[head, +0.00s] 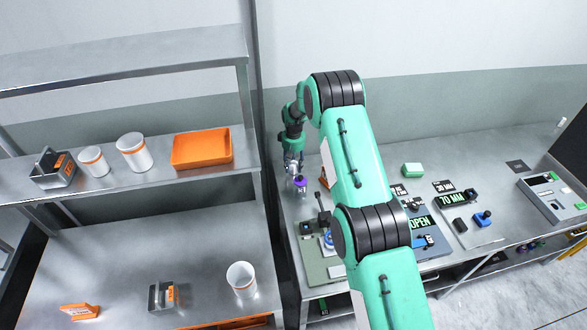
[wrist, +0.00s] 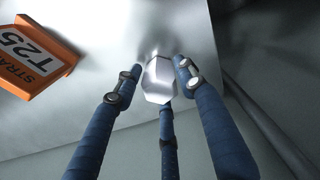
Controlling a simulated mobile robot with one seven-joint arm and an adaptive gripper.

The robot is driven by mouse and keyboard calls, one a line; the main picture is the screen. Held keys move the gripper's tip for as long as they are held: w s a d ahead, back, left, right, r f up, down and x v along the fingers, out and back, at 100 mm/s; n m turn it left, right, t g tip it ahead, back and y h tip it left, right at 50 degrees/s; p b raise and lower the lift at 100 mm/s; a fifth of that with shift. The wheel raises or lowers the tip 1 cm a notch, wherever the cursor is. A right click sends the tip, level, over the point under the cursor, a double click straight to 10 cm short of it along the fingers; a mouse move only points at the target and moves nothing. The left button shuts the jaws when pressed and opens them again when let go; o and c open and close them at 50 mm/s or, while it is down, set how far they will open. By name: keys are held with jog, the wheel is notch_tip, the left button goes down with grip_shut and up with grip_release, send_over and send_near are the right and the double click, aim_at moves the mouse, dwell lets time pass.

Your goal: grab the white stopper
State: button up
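The white stopper (wrist: 160,80) appears as a pale, faceted piece in the middle of the wrist view. My gripper (wrist: 158,72) has three blue fingers spread around it, one on the left, one on the right and one below. A narrow gap shows between the left finger and the piece. Contact at the right and lower fingers cannot be told. In the head view my gripper (head: 293,166) points down at the left end of the workbench, and the stopper cannot be made out clearly there. A small purple-topped item (head: 300,181) shows just below the fingers.
An orange sign (wrist: 35,60) stands close on the left in the wrist view. The metal workbench (head: 460,165) carries a grey-green board (head: 318,268) and several devices. A shelf unit on the left holds white cups (head: 134,152) and an orange tray (head: 202,149).

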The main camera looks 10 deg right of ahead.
aim_at(294, 162)
jog(key=c, duration=0.7)
jog(key=shift+r, duration=0.2)
jog(key=shift+r, duration=4.85)
